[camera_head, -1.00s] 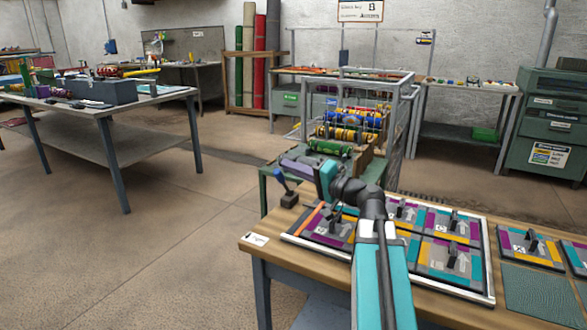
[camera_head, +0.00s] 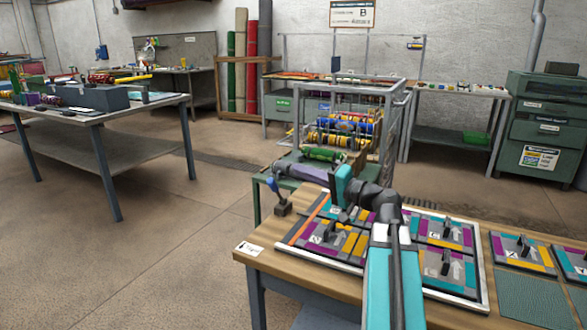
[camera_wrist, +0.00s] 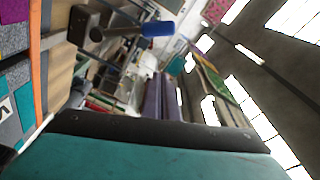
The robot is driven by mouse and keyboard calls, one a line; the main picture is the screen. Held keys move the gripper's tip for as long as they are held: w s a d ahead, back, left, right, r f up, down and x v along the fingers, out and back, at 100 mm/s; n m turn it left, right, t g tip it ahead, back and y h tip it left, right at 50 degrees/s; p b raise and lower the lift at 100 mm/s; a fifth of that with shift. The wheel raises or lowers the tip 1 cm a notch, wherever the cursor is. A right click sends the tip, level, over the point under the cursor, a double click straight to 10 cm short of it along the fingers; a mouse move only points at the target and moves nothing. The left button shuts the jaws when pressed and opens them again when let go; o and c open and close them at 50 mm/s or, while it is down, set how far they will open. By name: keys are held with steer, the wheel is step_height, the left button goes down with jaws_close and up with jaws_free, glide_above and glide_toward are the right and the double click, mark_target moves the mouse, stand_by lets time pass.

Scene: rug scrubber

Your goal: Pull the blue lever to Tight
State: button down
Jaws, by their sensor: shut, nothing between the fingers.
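The blue lever (camera_head: 272,189) stands at the far left corner of the wooden table, on a small dark base, tilted to the left in the head view. In the wrist view its blue handle (camera_wrist: 158,29) lies near the top, with the dark shaft running left to the base. My gripper (camera_head: 281,168) is shut and empty. It points left, just above and behind the lever in the head view, and seems apart from it. Its grey-purple fingers (camera_wrist: 162,92) show below the handle in the wrist view.
A white-framed tray (camera_head: 484,250) of coloured rug pieces with black handles covers much of the wooden table (camera_head: 262,236). A metal cage (camera_head: 398,110) with coloured rolls stands behind it. Open floor lies to the left.

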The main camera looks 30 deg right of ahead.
steer(key=shift+v, duration=2.25)
steer(key=shift+w, duration=0.1)
